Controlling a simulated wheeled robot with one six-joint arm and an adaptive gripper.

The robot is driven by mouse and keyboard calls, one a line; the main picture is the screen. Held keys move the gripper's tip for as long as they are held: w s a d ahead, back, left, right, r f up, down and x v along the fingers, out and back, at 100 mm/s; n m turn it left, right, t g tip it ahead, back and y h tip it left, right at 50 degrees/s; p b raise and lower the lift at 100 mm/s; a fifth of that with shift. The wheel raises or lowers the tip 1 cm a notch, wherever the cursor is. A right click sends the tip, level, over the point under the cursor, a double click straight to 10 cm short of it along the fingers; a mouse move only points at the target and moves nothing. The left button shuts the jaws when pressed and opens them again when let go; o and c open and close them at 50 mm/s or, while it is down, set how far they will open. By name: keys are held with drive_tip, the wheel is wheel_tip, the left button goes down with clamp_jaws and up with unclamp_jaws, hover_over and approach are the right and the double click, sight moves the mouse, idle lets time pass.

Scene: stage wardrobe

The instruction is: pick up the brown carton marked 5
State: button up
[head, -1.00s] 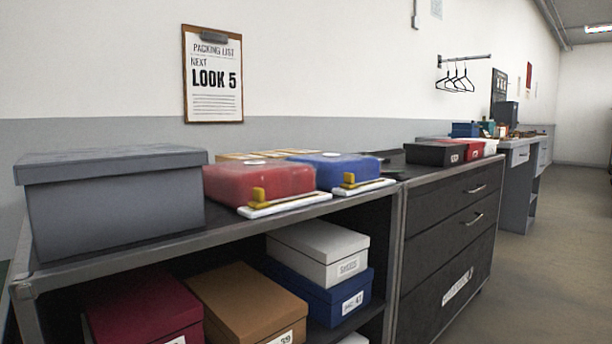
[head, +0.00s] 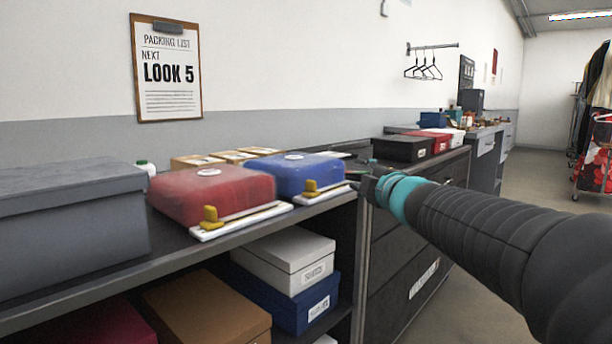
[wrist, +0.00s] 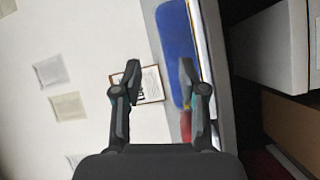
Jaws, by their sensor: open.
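Several small brown cartons (head: 198,161) stand at the back of the shelf top, behind a red translucent cover (head: 212,192) and a blue translucent cover (head: 300,176). Their marks cannot be read, and the covers hide their lower parts. My gripper (head: 368,184) is in front of the shelf's right end, right of the blue cover and apart from the cartons. In the wrist view my gripper (wrist: 157,78) is open with nothing held between its fingers. The blue cover (wrist: 178,50) shows beyond the right finger.
A clipboard (head: 168,70) on the wall reads "NEXT LOOK 5". A large grey box (head: 70,225) stands left on the shelf. White bases with yellow latches (head: 240,220) line the front edge. A black box (head: 402,148) stands right. Boxes fill the lower shelf, including a larger brown one (head: 205,308).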

sight(302, 158)
drive_tip(key=w+a+n+y, duration=0.1)
drive_tip(key=w+a, duration=0.1)
drive_tip(key=a, duration=0.1)
drive_tip(key=w+a+n+g+y, duration=0.1)
drive_tip(key=w+a+n, duration=0.1)
drive_tip(key=w+a, duration=0.1)
drive_tip(key=w+a+n+g+y, duration=0.1)
drive_tip(key=w+a+n+y, duration=0.1)
drive_tip(key=w+a, duration=0.1)
drive_tip(key=shift+w+a+r+p, duration=0.2)
drive_tip(key=shift+a+r+p, duration=0.05)
drive_tip(key=shift+r+p, duration=0.1)
drive_tip(key=x, duration=0.3)
drive_tip(key=a+x, duration=0.1)
drive_tip(key=shift+a, duration=0.15)
drive_tip(key=shift+w+a, duration=0.35)
drive_tip(key=shift+w, duration=0.25)
clamp_jaws()
drive_tip(key=shift+s+r, duration=0.1)
drive_tip(key=shift+r, duration=0.1)
